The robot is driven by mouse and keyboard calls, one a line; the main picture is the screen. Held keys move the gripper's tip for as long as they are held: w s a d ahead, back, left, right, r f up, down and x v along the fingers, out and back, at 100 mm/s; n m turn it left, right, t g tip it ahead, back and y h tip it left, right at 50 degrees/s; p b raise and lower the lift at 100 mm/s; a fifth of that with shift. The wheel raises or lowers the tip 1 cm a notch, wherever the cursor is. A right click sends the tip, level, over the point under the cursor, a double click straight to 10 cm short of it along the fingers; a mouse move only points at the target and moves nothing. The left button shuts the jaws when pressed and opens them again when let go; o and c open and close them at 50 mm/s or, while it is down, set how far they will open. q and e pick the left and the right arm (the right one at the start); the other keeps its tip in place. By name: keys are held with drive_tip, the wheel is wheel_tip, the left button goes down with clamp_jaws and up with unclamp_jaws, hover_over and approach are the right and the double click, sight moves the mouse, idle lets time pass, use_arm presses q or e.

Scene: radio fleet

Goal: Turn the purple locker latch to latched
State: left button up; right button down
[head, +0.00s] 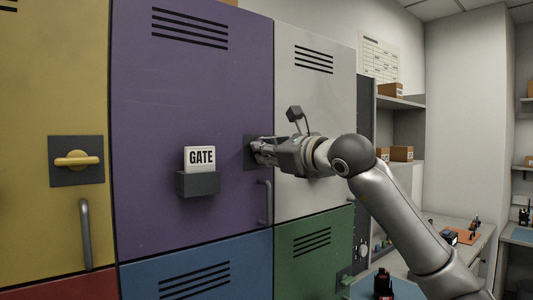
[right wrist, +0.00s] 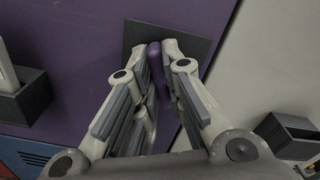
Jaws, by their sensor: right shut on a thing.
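The purple locker (head: 190,90) has a dark latch plate (head: 249,150) at its right edge, partly hidden by my right gripper. My right gripper (head: 262,150) is at this plate, its fingers closed around the latch handle. In the right wrist view the purple latch handle (right wrist: 156,62) sits between the two fingertips (right wrist: 164,58), in front of the dark plate. The handle looks lengthwise along the fingers there; its exact turn angle is hard to tell. My left gripper is not in view.
A GATE card (head: 200,157) stands in a dark holder on the purple door. A grey door handle (head: 265,203) is below the latch. The yellow locker (head: 50,30) with its horizontal latch (head: 76,160) is left, the white locker (head: 315,100) right. Shelves and a worktop are farther right.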

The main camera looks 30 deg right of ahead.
drive_tip(key=n, duration=0.8)
drive_tip(key=n+p, duration=0.1)
drive_tip(key=n, duration=0.4)
drive_tip(key=shift+a+f, duration=0.2)
drive_tip(key=shift+f, duration=0.05)
idle(0.4)
drive_tip(key=c, duration=1.5)
unclamp_jaws()
drive_tip(key=shift+s, duration=0.1)
drive_tip(key=shift+s+d, duration=0.15)
drive_tip(key=shift+s, duration=1.8)
drive_tip(key=shift+s+d, duration=0.15)
drive_tip(key=shift+s, duration=1.85)
drive_tip(key=shift+s+d, duration=0.15)
drive_tip(key=shift+s, duration=1.8)
